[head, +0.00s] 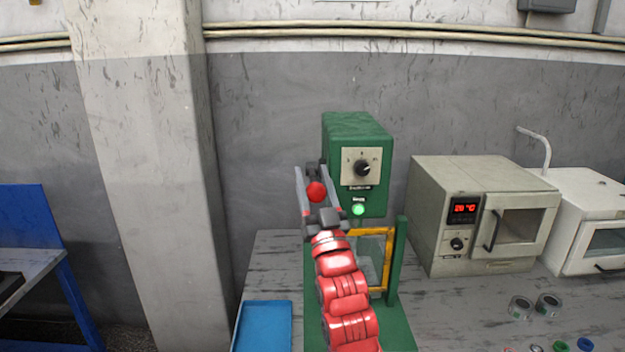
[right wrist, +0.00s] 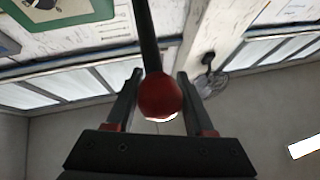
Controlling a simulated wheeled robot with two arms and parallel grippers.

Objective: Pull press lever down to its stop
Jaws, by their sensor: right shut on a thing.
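The green press (head: 357,140) stands on the bench, with a dial on its front and a lit green lamp (head: 358,210). Its lever ends in a red ball knob (head: 317,191) at the press's left side. My right gripper (head: 311,180) is shut on the knob, one finger on each side. In the right wrist view the knob (right wrist: 160,97) sits between the two fingers, with the dark lever rod (right wrist: 148,35) running up from it. My right arm hides part of the press's lower front. My left gripper is not in view.
A yellow frame (head: 386,262) and a green post (head: 397,260) stand at the press's lower right. A beige oven (head: 480,215) reading 20 °C is to the right. A blue tray (head: 264,325) lies at the lower left. Tape rolls (head: 521,307) and small rings lie at front right.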

